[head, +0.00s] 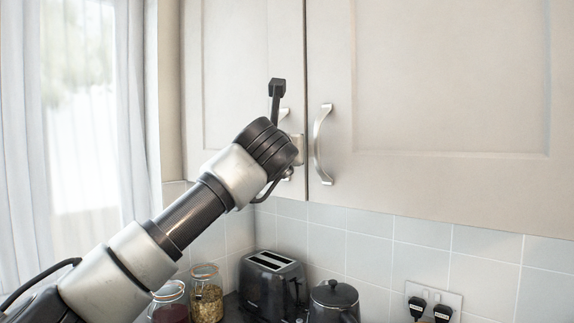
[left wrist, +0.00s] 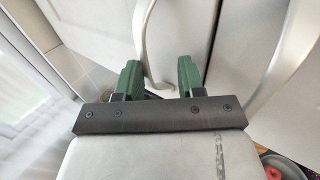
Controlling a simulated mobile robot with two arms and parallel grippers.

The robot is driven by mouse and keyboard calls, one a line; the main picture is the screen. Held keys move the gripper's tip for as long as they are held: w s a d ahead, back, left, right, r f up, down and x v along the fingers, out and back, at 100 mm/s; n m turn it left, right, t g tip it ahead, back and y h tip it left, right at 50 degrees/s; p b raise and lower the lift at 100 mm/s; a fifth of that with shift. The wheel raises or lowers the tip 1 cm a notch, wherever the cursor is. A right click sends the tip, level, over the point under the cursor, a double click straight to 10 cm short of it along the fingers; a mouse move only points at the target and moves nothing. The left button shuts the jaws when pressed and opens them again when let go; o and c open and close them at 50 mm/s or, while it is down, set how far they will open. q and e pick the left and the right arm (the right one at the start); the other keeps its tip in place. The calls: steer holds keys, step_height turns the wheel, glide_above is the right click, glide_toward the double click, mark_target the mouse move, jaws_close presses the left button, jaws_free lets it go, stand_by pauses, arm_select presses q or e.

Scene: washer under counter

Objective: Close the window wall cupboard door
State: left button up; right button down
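The window-side wall cupboard door (head: 240,75) is the left one of a pale grey pair. It looks flush, or nearly so, with the right door (head: 450,90); a thin dark line runs between them. Its curved metal handle (head: 285,113) is mostly hidden behind my left wrist. In the left wrist view the same handle (left wrist: 143,40) passes between the green fingers of my left gripper (left wrist: 157,75). The fingers stand apart, with space beside the handle, so the gripper is open around it. In the head view the fingers are hidden. My right gripper is not in view.
The right door's handle (head: 320,145) is close beside my left wrist. Below on the counter stand a toaster (head: 270,285), a dark kettle (head: 333,300) and glass jars (head: 207,295). A curtained window (head: 85,120) is at the left.

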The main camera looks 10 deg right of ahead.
arm_select(q)
steer(key=r+b+v, duration=0.1)
steer(key=b+v, duration=0.1)
steer(key=v, duration=0.7)
steer(key=shift+b, duration=0.4)
